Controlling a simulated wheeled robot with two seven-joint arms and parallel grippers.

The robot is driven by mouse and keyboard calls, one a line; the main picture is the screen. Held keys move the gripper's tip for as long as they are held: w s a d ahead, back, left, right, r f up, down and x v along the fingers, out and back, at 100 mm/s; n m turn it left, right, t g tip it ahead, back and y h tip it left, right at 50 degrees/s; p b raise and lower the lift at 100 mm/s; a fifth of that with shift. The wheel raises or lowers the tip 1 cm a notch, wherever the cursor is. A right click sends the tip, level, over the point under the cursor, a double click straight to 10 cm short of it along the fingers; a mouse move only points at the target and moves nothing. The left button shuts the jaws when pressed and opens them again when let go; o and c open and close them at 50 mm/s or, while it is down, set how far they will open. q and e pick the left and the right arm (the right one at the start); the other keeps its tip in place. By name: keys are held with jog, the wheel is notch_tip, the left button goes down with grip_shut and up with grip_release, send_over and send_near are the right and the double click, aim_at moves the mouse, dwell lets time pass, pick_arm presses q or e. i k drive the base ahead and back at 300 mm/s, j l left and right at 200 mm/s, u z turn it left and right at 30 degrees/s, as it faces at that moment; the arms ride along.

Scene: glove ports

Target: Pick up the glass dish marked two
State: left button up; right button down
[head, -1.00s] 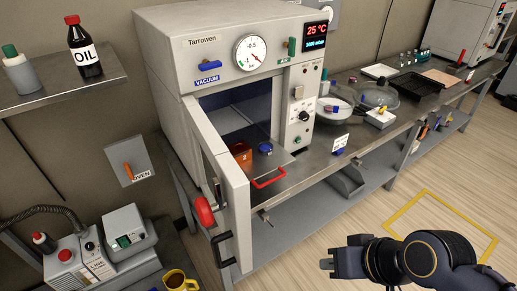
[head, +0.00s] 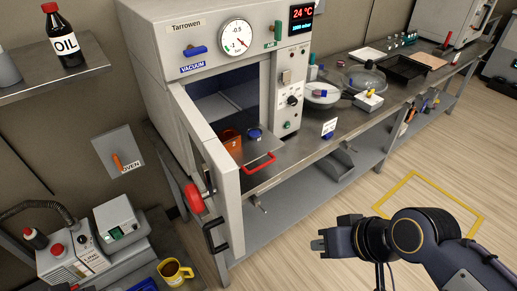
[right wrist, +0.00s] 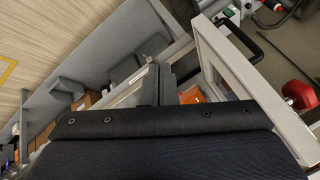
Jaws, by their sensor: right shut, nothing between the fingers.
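I cannot read a mark two on any dish. A small round blue-topped item (head: 254,133) sits on the shelf at the mouth of the open vacuum oven (head: 158,85), beside an orange-brown block (head: 231,141). A round glass dish (head: 321,96) and a clear glass dome (head: 366,78) stand on the bench right of the oven. My right gripper (head: 318,245) is shut and empty, in front of the bench and well short of the oven. Its fingers (right wrist: 160,85) also show in the right wrist view. My left gripper is not in view.
The oven door (head: 212,185) stands open toward me, with a black handle (head: 214,236) and a red knob (head: 194,197). A red handle (head: 259,163) projects from the oven shelf. The floor right is clear.

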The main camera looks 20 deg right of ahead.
aim_at(254, 134)
jog(key=i+l+u, duration=0.15)
jog(key=l+u, duration=0.2)
jog(key=i+l+u, duration=0.1)
jog(key=l+u, duration=0.65)
jog(key=l, duration=0.15)
jog(key=i, duration=0.05)
